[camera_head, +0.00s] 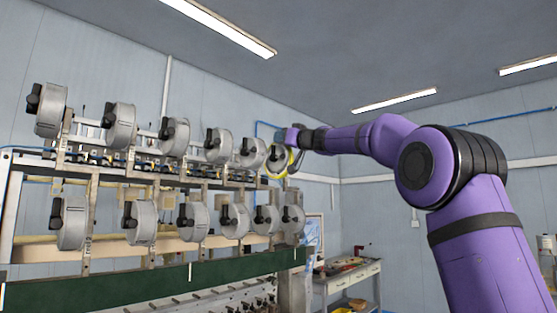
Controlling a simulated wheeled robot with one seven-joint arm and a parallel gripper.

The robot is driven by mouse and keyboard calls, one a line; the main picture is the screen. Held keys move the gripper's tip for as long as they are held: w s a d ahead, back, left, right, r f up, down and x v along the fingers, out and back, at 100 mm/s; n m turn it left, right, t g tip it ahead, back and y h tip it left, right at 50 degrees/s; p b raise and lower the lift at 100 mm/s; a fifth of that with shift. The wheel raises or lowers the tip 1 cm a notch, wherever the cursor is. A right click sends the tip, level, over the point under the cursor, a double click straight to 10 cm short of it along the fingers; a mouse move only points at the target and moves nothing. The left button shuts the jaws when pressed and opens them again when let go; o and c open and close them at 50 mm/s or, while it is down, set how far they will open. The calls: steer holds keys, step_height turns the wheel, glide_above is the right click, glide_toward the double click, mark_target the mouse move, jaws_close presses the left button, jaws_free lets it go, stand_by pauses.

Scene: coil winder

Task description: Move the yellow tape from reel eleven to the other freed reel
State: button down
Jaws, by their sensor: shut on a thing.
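The coil winder holds two rows of grey reels with black knobs. The yellow tape (291,160) shows as a thin yellow ring at the right-most reel of the upper row (276,158). My gripper (291,146) is at that reel and is shut on the yellow tape; its fingertips are small and partly hidden. Whether the tape sits around the reel or just in front of it cannot be told. The lower right-most reel (293,218) shows no yellow. No reel numbers are readable.
The other upper reels (174,134) and lower reels (193,220) stand close together on the metal frame. A green beam (150,278) runs below them. A workbench (348,275) with small items stands at the back right. The space right of the winder is open.

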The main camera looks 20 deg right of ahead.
steer(key=shift+s+a, duration=0.15)
steer(key=shift+a, duration=0.2)
stand_by(0.5)
steer(key=c, duration=1.4)
jaws_free()
steer(key=shift+c, duration=0.2)
steer(key=shift+f, duration=0.15)
steer(key=shift+c, duration=0.2)
jaws_close()
steer(key=shift+s, duration=0.15)
